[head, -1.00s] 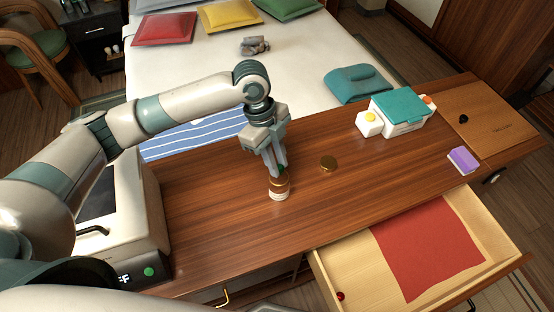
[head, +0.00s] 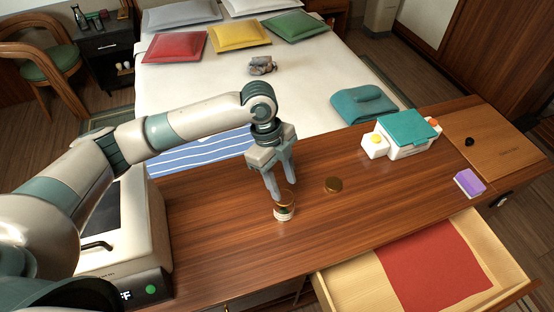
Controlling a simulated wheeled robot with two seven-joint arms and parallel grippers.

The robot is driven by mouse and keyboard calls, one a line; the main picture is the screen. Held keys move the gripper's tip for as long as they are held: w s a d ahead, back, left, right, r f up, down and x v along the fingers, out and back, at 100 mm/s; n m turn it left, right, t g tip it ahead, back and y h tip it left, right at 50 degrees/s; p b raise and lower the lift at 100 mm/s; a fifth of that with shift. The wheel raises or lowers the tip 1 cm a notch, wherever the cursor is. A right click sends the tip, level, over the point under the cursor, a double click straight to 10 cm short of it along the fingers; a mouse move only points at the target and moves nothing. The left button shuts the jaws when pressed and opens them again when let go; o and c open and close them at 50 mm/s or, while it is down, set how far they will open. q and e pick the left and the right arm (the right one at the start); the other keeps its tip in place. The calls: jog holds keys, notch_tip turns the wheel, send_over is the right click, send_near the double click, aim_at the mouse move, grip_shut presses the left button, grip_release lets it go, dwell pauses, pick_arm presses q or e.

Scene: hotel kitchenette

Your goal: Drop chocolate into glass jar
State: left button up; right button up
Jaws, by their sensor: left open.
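A small glass jar (head: 284,213) with a brownish-gold upper part and a pale band stands upright on the wooden counter. My left gripper (head: 281,194) is open just above the jar, fingers pointing down and spread around its mouth. I see nothing held between the fingers. I cannot make out a chocolate; the jar's inside is too small to read. My right gripper is out of view.
A white appliance (head: 115,240) stands at the counter's left. A teal-lidded white box (head: 405,138), a purple block (head: 469,183) and a wooden board (head: 495,140) are on the right. An open drawer (head: 355,285) with a red liner (head: 435,268) juts out in front. The middle counter is clear.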

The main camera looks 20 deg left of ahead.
pick_arm(q)
jog(key=b+v, duration=0.4)
jog(key=v, duration=1.3)
jog(key=shift+d+r, duration=0.1)
jog(key=shift+r, duration=0.05)
dwell(0.3)
